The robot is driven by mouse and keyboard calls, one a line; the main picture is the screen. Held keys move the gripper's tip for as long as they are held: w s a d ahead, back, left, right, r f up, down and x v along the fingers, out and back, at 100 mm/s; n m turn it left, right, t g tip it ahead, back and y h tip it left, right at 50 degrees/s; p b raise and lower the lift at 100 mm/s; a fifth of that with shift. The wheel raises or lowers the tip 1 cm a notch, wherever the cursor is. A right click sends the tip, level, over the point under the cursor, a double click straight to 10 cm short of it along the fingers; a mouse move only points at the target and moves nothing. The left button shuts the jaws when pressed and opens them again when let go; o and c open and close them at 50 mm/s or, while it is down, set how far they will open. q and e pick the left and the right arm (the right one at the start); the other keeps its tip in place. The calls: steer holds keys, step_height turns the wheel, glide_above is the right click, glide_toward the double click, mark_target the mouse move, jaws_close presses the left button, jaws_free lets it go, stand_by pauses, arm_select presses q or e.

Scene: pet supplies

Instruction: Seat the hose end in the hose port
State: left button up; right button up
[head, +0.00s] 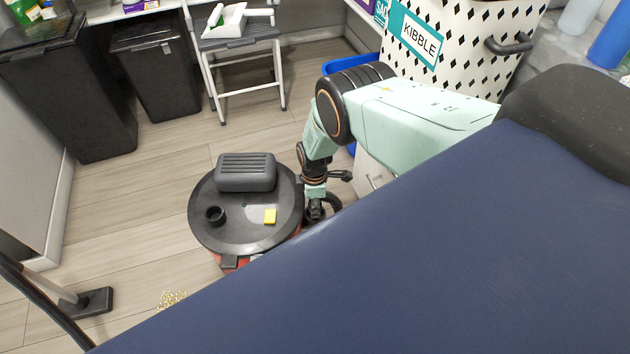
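The hose port (215,215) is a raised black ring on the left front of the round black lid (245,232) of a red-bodied canister vacuum. Its opening looks dark and empty. My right gripper (322,198) points down just right of the lid, apart from the port. A curved black piece (334,203), apparently the hose, shows beside its fingers. The hose end cannot be made out clearly, nor whether the fingers are closed on it. My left gripper is not in view.
A floor tool (88,303) and spilled kibble (173,299) lie at lower left. A large navy surface (420,270) hides the lower right. Bins (155,70) and a step stool (240,35) stand behind.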

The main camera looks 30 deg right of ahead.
steer(key=shift+c, duration=1.4)
